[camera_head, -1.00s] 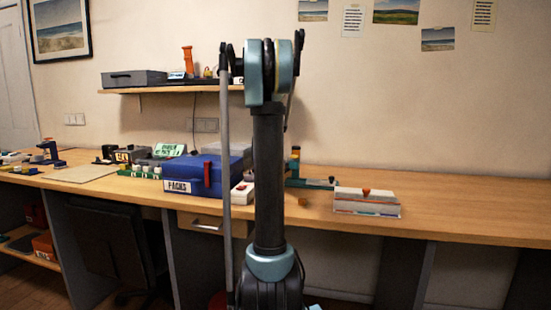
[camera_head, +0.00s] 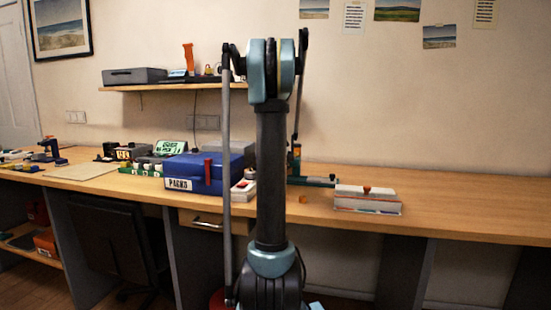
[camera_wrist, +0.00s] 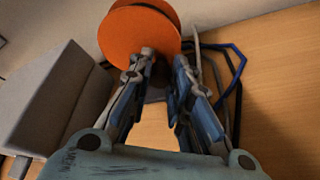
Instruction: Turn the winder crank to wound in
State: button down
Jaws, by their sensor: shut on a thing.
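A large orange disc (camera_wrist: 140,40), which looks like the winder's spool, stands at the top of the wrist view. My gripper (camera_wrist: 165,65) is in front of it, its two fingertips close together at the disc's lower edge. The fingers are shut on a part that I take for the winder crank; the fingertips and disc mostly hide it, so its angle cannot be told. In the head view, my arm hides the gripper and most of the winder. A teal base (camera_head: 318,182) shows on the bench just right of the arm.
A grey box (camera_wrist: 55,95) stands close left of my fingers, and dark blue cable (camera_wrist: 238,75) loops at the right. On the bench (camera_head: 460,212) are a blue case (camera_head: 180,170) and a white box with an orange knob (camera_head: 350,203). The right bench is clear.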

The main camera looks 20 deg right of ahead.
jog(key=shift+a+f, duration=0.1)
jog(key=shift+a, duration=0.05)
dwell(0.4)
jog(key=c, duration=1.5)
grip_release()
jog(key=shift+o, duration=0.2)
jog(key=shift+v, duration=5.95)
jog(key=shift+f, duration=0.1)
